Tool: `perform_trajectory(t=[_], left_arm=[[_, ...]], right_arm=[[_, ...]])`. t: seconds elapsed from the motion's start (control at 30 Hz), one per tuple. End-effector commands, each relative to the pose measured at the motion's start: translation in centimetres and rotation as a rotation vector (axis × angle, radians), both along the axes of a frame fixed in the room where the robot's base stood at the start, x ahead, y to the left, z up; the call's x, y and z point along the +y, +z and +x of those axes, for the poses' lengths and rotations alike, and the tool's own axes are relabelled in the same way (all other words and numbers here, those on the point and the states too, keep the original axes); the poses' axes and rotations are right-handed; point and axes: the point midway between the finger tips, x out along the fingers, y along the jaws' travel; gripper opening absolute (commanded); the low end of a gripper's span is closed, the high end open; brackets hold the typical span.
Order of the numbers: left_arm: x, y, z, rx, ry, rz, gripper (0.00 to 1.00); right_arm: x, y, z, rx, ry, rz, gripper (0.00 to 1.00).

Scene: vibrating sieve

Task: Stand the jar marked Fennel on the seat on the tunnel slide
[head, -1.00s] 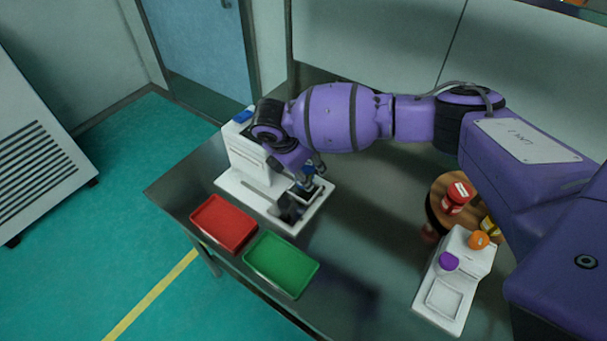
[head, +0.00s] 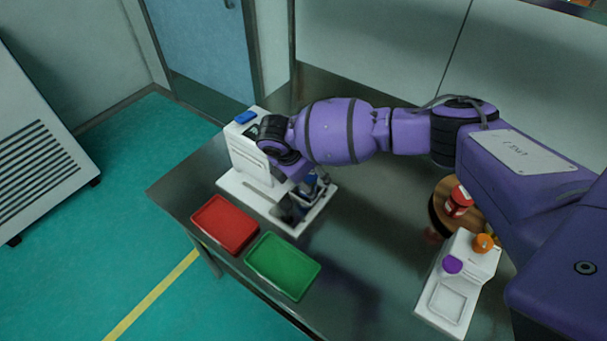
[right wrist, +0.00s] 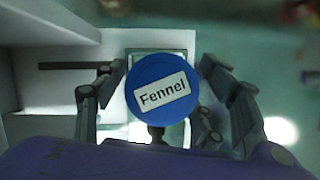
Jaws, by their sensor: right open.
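The jar marked Fennel (right wrist: 143,78) shows from above in the right wrist view as a round blue lid with a white label. My right gripper (right wrist: 160,104) is open, with a finger on each side of the jar. In the head view the gripper (head: 308,187) is over the right end of a white device with a tower and a slotted base (head: 235,185), which looks like the tunnel slide. A pale square part (right wrist: 160,38), perhaps the seat, lies under the jar. The lid hides the jar's foot, so its contact there cannot be told. My left gripper is not in view.
A red tray (head: 224,224) and a green tray (head: 283,266) lie in front of the white device. At the right are a round wooden stand (head: 439,211) with a red jar (head: 459,203), and a white device (head: 443,304) with orange and purple knobs. The middle table is clear.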

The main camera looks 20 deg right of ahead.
Motion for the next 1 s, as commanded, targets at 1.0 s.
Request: perform_trajectory(t=[1.0], left_arm=[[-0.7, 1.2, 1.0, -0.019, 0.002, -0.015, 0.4]], right_arm=[[4.1, 11.4, -2.1, 0.001, 0.0, 0.0, 0.64]])
